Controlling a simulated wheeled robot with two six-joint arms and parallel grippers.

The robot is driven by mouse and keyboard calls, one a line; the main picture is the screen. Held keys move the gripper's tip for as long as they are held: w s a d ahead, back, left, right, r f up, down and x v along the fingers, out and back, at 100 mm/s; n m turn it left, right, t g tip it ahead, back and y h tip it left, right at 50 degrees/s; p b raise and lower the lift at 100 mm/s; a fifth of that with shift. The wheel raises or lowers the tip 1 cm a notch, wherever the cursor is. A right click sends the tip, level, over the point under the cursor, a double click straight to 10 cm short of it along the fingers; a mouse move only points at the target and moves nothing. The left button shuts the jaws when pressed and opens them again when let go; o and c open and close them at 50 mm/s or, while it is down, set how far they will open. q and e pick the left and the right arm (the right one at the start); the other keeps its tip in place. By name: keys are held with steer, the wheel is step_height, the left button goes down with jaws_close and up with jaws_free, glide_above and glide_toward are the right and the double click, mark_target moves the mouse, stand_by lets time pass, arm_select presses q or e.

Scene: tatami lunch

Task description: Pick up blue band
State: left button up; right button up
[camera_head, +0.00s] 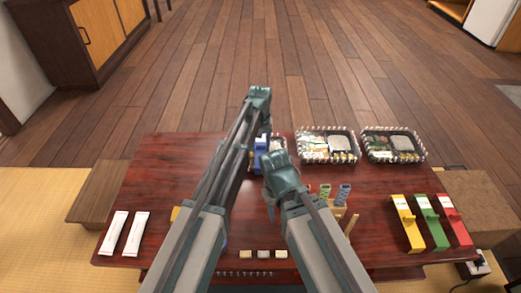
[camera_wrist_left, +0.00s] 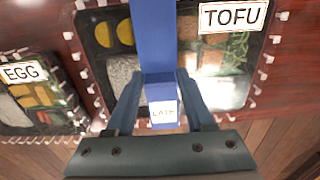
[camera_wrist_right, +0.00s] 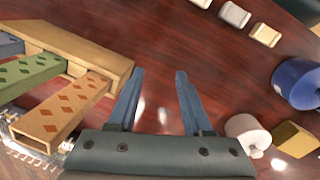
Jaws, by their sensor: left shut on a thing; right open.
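The blue band (camera_wrist_left: 154,35) is a long strip with a white label on its near end, partly readable as "LATE". My left gripper (camera_wrist_left: 160,88) is shut on it, with one finger on each side. In the left wrist view the band lies across the lunch box labelled TOFU (camera_wrist_left: 100,75); I cannot tell whether it touches the box. In the head view the blue band (camera_head: 261,143) shows beside my left arm, below the left wrist (camera_head: 260,95). My right gripper (camera_wrist_right: 160,92) is open and empty above the red-brown table (camera_head: 160,185).
Two more lunch boxes (camera_head: 327,131) (camera_head: 380,132) stand at the table's back right. Yellow (camera_head: 402,232), green (camera_head: 427,230) and red bands (camera_head: 454,228) lie at the right. A wooden rack (camera_wrist_right: 85,47) with patterned pieces stands near my right gripper. White packets (camera_head: 136,233) lie at left.

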mark_target(261, 145)
arm_select(q)
steer(key=shift+r, duration=0.1)
arm_select(e)
steer(key=shift+r, duration=0.1)
arm_select(q)
step_height(261, 145, up, 10)
steer(key=p, duration=1)
arm_select(e)
step_height(261, 145, up, 10)
